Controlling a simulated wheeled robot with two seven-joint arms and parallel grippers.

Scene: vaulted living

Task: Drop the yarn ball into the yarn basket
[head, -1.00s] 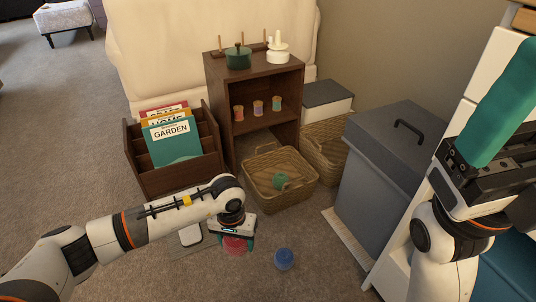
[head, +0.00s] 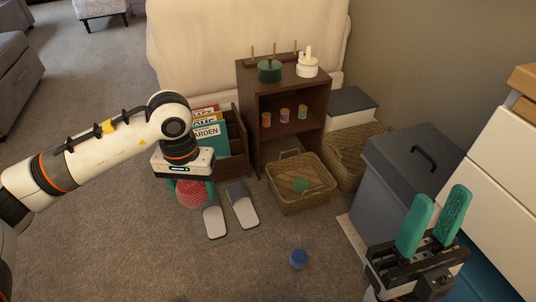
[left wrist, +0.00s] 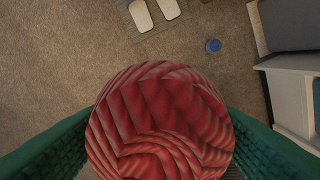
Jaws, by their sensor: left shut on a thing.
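The red yarn ball (head: 191,194) is held in the air by my left gripper (head: 190,187). In the left wrist view the ball (left wrist: 160,125) sits between the two green fingers and hides their tips. The square wicker yarn basket (head: 304,203) stands on the floor to the right of the held ball, with a green yarn ball (head: 300,185) inside. A blue yarn ball (head: 298,258) lies on the carpet in front of the basket. My right gripper (head: 436,218) is at the lower right, with its green fingers apart and nothing between them.
A pair of slippers (head: 243,205) lies between the held ball and the basket. A magazine rack (head: 236,130) and a dark shelf (head: 285,90) stand behind. Another wicker basket (head: 350,165) and a grey bin (head: 405,165) stand right of the yarn basket.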

